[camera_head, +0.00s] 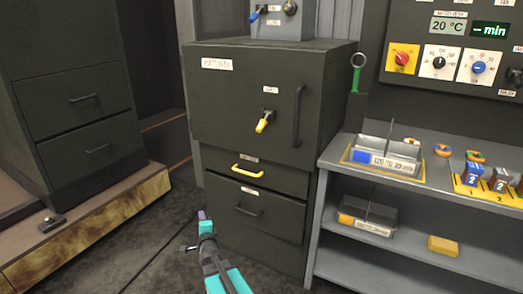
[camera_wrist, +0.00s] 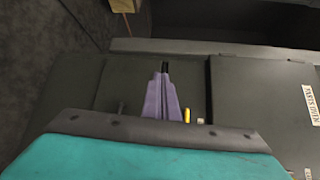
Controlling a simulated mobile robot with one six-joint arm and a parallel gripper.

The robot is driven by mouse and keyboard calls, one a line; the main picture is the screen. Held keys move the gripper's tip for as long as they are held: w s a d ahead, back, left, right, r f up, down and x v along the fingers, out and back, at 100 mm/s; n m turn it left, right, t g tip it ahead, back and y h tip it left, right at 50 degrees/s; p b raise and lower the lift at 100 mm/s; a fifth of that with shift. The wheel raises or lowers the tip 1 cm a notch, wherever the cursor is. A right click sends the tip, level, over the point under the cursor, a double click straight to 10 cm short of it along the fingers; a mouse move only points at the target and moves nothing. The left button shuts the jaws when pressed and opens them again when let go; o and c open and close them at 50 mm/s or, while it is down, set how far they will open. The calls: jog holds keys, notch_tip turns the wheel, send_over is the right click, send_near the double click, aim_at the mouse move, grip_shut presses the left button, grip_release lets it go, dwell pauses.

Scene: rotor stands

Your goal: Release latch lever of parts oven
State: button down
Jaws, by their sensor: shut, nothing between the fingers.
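The parts oven (camera_head: 225,95) is a dark cabinet with a closed door in the head view. Its latch lever (camera_head: 263,122) has a yellow grip and slants down to the left on the door, below a small white label. A vertical dark handle (camera_head: 298,115) is right of it. My gripper (camera_head: 203,215) is low in front of the cabinet, below and left of the lever and apart from it. Its purple fingers (camera_wrist: 162,95) are together and empty in the wrist view. A small yellow piece (camera_wrist: 187,115) shows right of them; I cannot tell whether it is the lever or a drawer handle.
Below the door are a drawer with a yellow handle (camera_head: 248,171) and one with a dark handle (camera_head: 249,211). A grey shelf unit (camera_head: 345,158) with trays stands right, under a control panel (camera_head: 455,40). Another drawer cabinet (camera_head: 80,125) stands left. Floor between is clear.

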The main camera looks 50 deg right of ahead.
aim_at(264, 122)
jog(key=s+d+r+m+g+h+b, duration=0.3)
jog(key=s+d+r+m+h, duration=0.4)
jog(key=d+r+m+h, duration=0.1)
jog(key=s+d+r+m+g+h+b, duration=0.2)
jog(key=s+d+r+m+h+b, duration=0.1)
jog(key=s+d+r+m+h, duration=0.5)
notch_tip(264, 122, up, 6)
jog(key=d+m, duration=0.2)
jog(key=m, duration=0.2)
jog(key=shift+s+m+g+h, duration=0.3)
jog(key=shift+m+g+h, duration=0.1)
jog(key=shift+f, duration=0.1)
jog(key=w+d+r, duration=0.3)
jog(key=d+r, duration=0.2)
jog(key=r, duration=0.5)
jog(key=shift+w+b, duration=0.15)
jog(key=shift+b, duration=0.2)
